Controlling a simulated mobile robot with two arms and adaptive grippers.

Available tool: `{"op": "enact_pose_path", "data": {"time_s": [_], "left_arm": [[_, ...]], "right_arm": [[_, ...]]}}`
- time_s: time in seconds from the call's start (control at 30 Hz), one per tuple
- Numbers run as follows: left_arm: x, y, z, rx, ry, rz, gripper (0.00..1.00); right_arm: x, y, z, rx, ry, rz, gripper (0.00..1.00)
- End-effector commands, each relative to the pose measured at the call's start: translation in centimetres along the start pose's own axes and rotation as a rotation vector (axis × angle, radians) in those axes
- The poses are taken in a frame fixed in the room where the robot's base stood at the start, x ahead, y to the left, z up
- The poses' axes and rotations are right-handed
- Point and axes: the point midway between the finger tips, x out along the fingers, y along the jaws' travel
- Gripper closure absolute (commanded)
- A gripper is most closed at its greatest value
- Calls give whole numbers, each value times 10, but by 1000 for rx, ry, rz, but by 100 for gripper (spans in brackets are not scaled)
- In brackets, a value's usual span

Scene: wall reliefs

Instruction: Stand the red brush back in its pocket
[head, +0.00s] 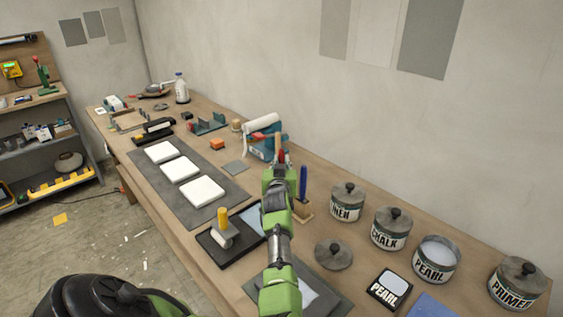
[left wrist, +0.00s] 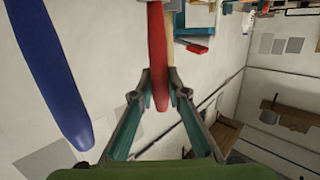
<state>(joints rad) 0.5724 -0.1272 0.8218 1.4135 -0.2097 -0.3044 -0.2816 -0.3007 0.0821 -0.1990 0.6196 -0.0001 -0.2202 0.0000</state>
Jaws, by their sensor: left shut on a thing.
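My left gripper (head: 282,160) is shut on the red brush (left wrist: 156,45). In the left wrist view its fingers (left wrist: 160,92) close on the lower, rounded part of the red handle. In the head view only a little red shows at the fingers, and the brush's far end is hidden. A blue-handled brush (head: 303,183) stands upright at the wooden brush holder (head: 305,209), just right of my gripper. Its blue handle (left wrist: 48,70) also shows in the left wrist view. My arm covers part of the holder, so I cannot see its pockets clearly. My right gripper is not in view.
Lidded jars, an open pearl jar (head: 437,259) and a loose lid (head: 334,254) stand to the right. A black tray (head: 213,252) with a yellow-handled tool lies left of my arm. White panels (head: 202,192) lie on a grey mat. The wall rises behind the bench.

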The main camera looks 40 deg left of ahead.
Motion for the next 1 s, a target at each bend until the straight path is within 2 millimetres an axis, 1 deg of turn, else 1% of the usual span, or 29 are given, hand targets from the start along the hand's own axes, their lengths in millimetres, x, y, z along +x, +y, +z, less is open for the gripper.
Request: {"op": "enact_pose_path", "data": {"time_s": [0.4, 0.7, 0.73, 0.8, 1.0], "left_arm": [[2, 0, 11, 0, 0, 0, 100], [2, 0, 12, 0, 0, 0, 100], [2, 0, 12, 0, 0, 0, 83], [2, 0, 12, 0, 0, 0, 66], [2, 0, 12, 0, 0, 0, 66]], "right_arm": [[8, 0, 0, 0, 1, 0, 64], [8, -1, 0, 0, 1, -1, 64], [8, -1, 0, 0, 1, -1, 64], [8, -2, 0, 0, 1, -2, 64], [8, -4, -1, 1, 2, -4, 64]]}}
